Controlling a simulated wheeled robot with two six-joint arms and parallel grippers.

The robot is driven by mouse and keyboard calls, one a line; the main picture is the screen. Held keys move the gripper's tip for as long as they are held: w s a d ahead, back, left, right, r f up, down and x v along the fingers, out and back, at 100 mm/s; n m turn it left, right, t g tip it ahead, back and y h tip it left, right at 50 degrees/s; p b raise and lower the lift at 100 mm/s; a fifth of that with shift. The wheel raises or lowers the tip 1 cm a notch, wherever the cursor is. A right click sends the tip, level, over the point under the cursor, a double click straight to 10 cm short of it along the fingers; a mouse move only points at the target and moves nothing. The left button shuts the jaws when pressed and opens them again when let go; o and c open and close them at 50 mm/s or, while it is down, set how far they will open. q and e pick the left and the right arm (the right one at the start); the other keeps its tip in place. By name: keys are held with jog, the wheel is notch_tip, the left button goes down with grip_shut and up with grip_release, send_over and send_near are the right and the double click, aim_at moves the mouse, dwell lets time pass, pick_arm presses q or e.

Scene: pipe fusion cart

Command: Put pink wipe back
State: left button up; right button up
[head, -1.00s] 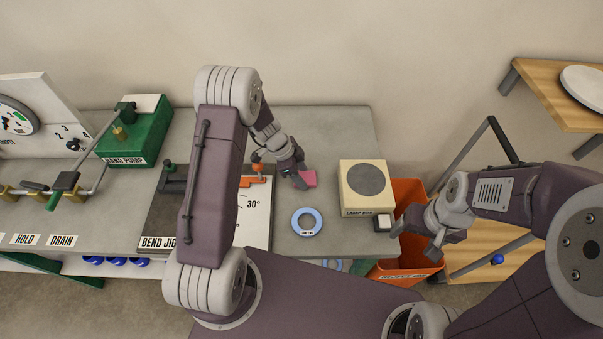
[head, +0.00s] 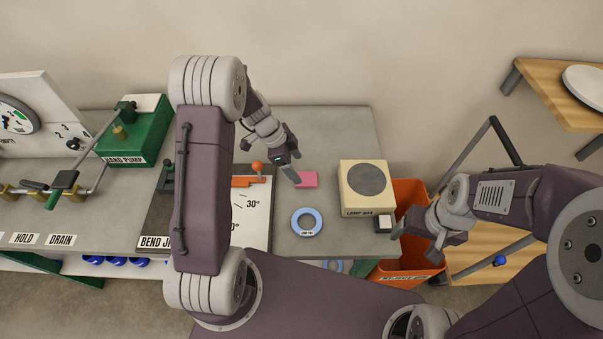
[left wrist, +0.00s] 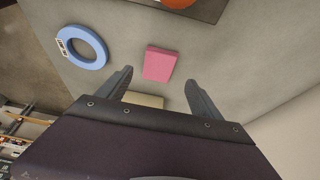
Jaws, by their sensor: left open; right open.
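The pink wipe (head: 307,180) is a small flat block lying on the grey bench top, between the bend jig and the lamp box. My left gripper (head: 296,168) is just above and behind it in the head view. In the left wrist view the pink wipe (left wrist: 160,64) lies in front of the two spread fingers (left wrist: 160,88), in line with the gap between them. The left gripper is open and empty. My right gripper (head: 415,234) is open and empty over the orange bin area, right of the lamp box.
A blue ring (head: 307,222) lies on the bench in front of the wipe. The lamp box (head: 355,203) stands to its right, the bend jig (head: 257,208) to its left. An orange bin (head: 405,262) is beside the bench. The bench behind the wipe is clear.

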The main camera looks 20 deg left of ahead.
pick_arm(q)
jog(key=w+v, duration=0.1)
jog(key=v, duration=0.5)
jog(key=s+d+n+y, duration=0.1)
jog(key=s+n+y, duration=0.3)
jog(key=s+n, duration=1.1)
jog(key=shift+s, duration=1.25)
